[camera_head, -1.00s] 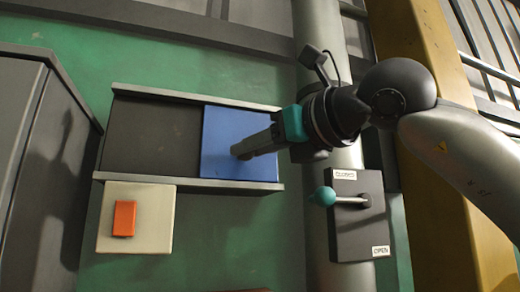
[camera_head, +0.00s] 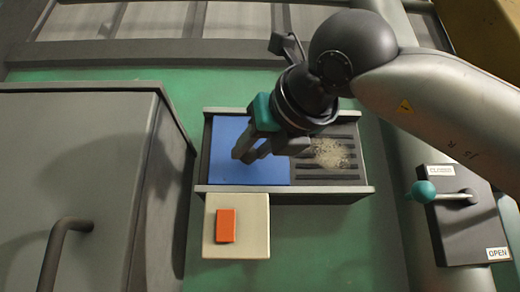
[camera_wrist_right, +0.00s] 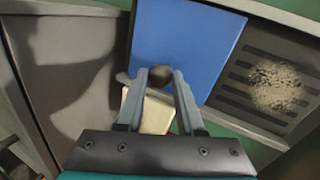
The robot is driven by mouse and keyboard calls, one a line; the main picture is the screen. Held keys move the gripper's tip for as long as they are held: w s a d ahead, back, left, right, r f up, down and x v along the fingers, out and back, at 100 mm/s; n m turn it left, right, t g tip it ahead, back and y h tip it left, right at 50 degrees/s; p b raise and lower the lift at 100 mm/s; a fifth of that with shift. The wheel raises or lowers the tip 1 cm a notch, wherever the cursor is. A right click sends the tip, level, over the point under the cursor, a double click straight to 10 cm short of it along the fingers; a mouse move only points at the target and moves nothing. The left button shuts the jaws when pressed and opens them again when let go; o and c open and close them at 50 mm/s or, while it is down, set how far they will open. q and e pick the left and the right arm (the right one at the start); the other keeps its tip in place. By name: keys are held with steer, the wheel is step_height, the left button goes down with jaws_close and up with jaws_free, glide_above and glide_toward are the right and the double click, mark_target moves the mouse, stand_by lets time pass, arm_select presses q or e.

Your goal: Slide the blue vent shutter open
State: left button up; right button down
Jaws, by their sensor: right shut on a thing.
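The blue vent shutter (camera_head: 228,158) sits at the left end of its grey frame (camera_head: 320,190) in the head view. To its right the dark slatted vent (camera_head: 338,172) is uncovered, with a pale dusty patch on it. My right gripper (camera_head: 243,154) is in front of the shutter. In the right wrist view its fingers (camera_wrist_right: 161,76) are closed on a dark round knob (camera_wrist_right: 159,77) on the blue shutter (camera_wrist_right: 185,45). My left gripper is not in view.
A cream plate with an orange switch (camera_head: 226,226) is just below the frame. A grey cabinet (camera_head: 80,180) with a handle stands at the left. A lever with a teal knob (camera_head: 424,191) is on a dark panel marked CLOSED and OPEN at the right.

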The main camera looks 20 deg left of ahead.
steer(key=c, duration=0.5)
jaws_free()
steer(key=shift+d, duration=0.1)
steer(key=shift+b+v, duration=2.7)
steer(key=shift+v, duration=4.95)
